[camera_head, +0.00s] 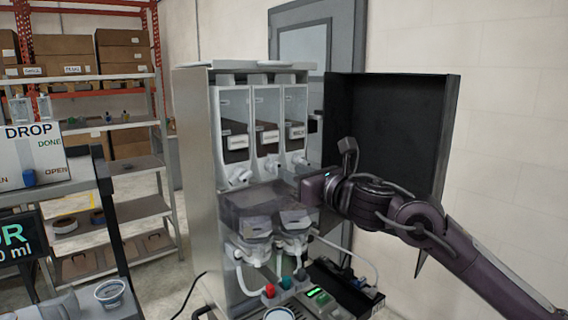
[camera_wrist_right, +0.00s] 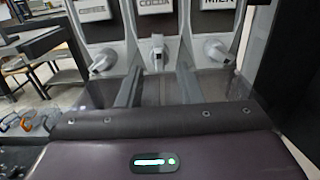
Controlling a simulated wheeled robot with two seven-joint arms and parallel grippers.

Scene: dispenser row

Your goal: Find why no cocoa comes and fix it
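The dispenser (camera_head: 196,150) stands with its dark door (camera_head: 400,125) swung open to the right. Three clear canisters stand in a row inside; the middle one, the cocoa canister (camera_head: 267,108), reads COCOA in the right wrist view (camera_wrist_right: 157,8). Its white spout (camera_wrist_right: 158,50) faces me, while the left spout (camera_wrist_right: 103,60) and right spout (camera_wrist_right: 216,50) point sideways. My right gripper (camera_wrist_right: 158,90) is open and empty, its two fingers apart just below the cocoa spout. In the head view my right gripper (camera_head: 303,190) is in front of the canisters. My left gripper is not visible.
Below are a smoky clear cover (camera_head: 250,197), mixing bowls with white hoses, and red, blue and green parts (camera_head: 286,283). The open door bounds the right side. A DROP box (camera_head: 35,155) and a cup (camera_head: 110,292) stand at left, with shelving behind.

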